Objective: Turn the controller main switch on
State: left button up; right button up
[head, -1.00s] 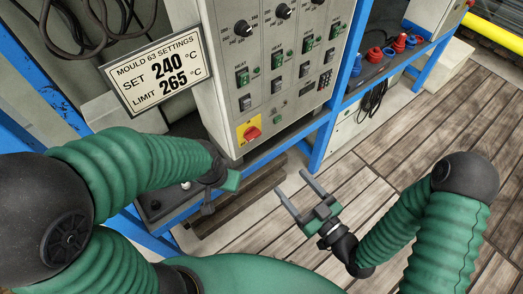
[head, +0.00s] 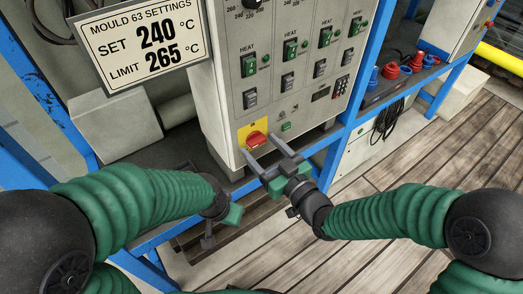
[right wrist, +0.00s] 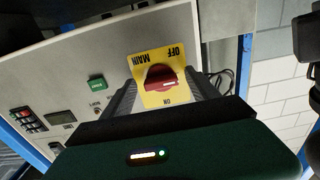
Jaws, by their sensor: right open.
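The main switch is a red rotary knob (head: 257,139) on a yellow plate (head: 245,131), low on the grey controller cabinet. In the right wrist view the knob (right wrist: 158,79) sits between "OFF MAIN" and "ON", upside down there; its pale mark points to the picture's right. My right gripper (head: 257,147) is open and empty in front of the switch, fingertips to either side of the knob and slightly below it. I cannot tell whether they touch the panel. My left gripper (head: 223,211) is below the cabinet, left of the right one; its jaws are unclear.
A settings sign (head: 140,42) reads set 240 °C, limit 265 °C. Green heat switches (head: 249,66) and a small green button (head: 286,127) are above and right of the knob. A blue frame (head: 347,112) borders the cabinet. The wooden floor (head: 400,165) at right is clear.

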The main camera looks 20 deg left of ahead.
jog(key=shift+w+a, duration=0.25)
jog(key=shift+d, duration=0.1)
jog(key=shift+c, duration=1.1)
jog(key=shift+r, duration=0.1)
jog(key=c, duration=1.1)
jog(key=shift+c, duration=0.2)
